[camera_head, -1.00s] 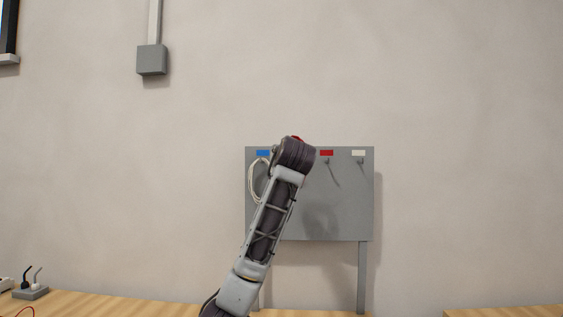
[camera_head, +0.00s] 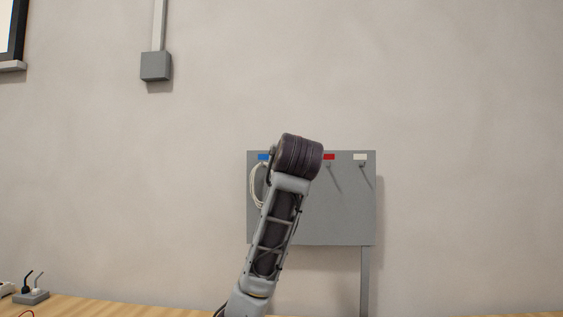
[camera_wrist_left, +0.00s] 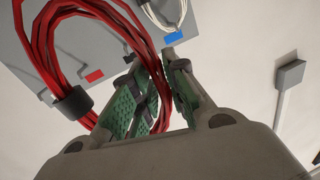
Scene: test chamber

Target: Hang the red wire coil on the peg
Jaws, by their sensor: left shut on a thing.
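The red wire coil (camera_wrist_left: 42,45) is held between the green-padded fingers of my left gripper (camera_wrist_left: 160,85) in the left wrist view. A black band (camera_wrist_left: 76,103) wraps its strands. In the head view my own arm hides the coil and the gripper. The grey board (camera_head: 345,215) carries a blue, a red (camera_head: 329,157) and a white label along its top. A peg (camera_head: 329,165) sticks out under the red label and looks empty. The red label also shows in the left wrist view (camera_wrist_left: 94,76), beside the coil. Whether the coil touches the peg cannot be told.
A white coil (camera_head: 256,188) hangs below the blue label (camera_head: 263,157), left of my arm. An empty peg (camera_head: 362,164) is under the white label (camera_head: 360,157). A socket block (camera_head: 30,297) with plugs sits on the wooden bench (camera_head: 120,308) at lower left.

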